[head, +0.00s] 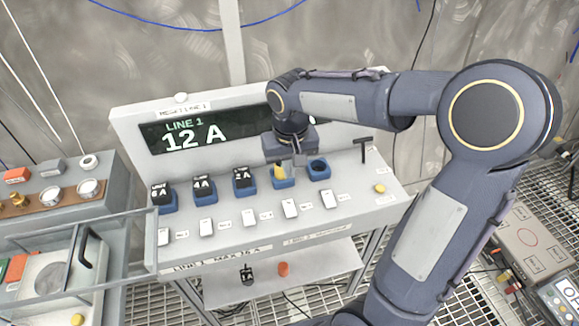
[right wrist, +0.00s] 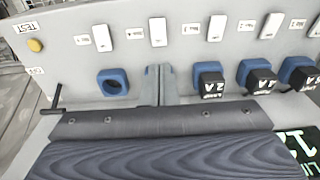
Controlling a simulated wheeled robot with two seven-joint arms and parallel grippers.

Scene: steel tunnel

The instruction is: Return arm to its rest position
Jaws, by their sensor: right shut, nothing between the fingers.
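My right arm reaches over the sloped grey console (head: 380,203) from the right. Its gripper (head: 298,160) is shut and empty, pointing down in front of the blue socket row. In the right wrist view the two fingers (right wrist: 160,88) are together with nothing between them. In the head view the fourth blue socket (head: 283,183) has something yellowish (head: 279,171) at it, partly covered by the gripper. The fifth socket (head: 319,170) is empty, as it also shows in the right wrist view (right wrist: 112,83). My left gripper is not in view.
Black-topped plugs, including a 2 A one (head: 243,178), sit in the three left sockets. The display (head: 195,136) reads "LINE 1 12 A". A T-shaped black handle (head: 363,147) stands at the right. A framed bench (head: 70,225) is at the left, and a lower shelf (head: 320,278) holds small objects.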

